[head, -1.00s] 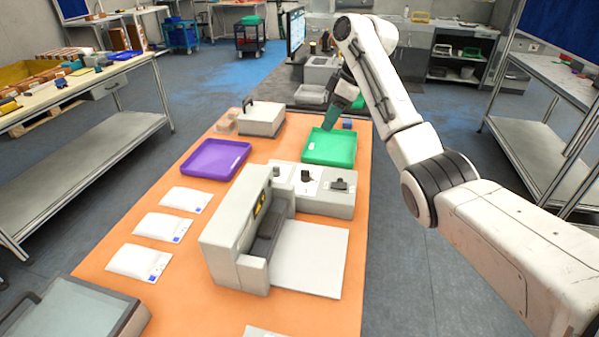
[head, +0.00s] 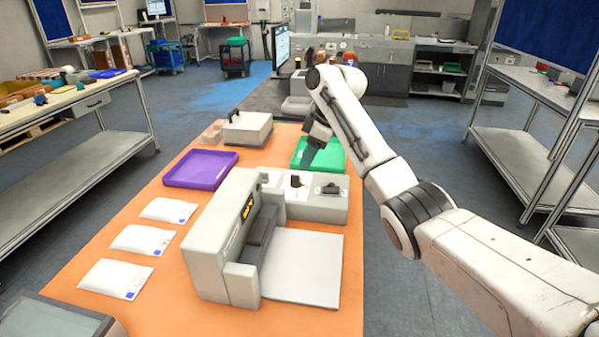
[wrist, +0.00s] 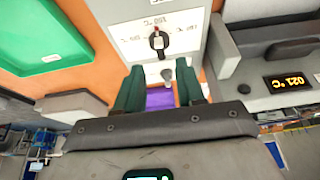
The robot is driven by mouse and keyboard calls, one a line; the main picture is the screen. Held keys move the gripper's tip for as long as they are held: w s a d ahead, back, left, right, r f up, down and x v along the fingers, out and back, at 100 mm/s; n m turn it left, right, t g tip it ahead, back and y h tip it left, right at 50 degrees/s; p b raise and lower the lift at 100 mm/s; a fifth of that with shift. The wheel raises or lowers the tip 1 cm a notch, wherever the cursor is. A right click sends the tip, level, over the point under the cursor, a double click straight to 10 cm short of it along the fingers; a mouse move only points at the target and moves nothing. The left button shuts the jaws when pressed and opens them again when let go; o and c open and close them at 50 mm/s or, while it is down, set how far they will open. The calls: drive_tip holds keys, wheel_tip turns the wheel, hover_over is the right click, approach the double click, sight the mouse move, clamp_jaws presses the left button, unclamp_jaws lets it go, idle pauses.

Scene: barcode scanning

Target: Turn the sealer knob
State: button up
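The grey sealer (head: 222,238) stands on the orange table, with a flat white plate (head: 305,268) in front. Its black knob (head: 296,181) is upright on a white panel on top. In the wrist view the knob (wrist: 158,41) has a red mark at its tip and a printed temperature scale around it. My gripper (head: 308,161) is above the back of the sealer, close behind the knob, apart from it. In the wrist view its green fingers (wrist: 160,90) are spread with nothing held between them.
A purple tray (head: 170,170) lies left of the sealer and a green tray (head: 333,160) behind it. White packets (head: 140,240) lie along the left. A black part (head: 331,189) sits right of the knob. A grey box with a handle (head: 246,131) stands at the back.

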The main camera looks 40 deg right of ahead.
sight(300, 176)
drive_tip(key=shift+x, duration=3.1)
clamp_jaws()
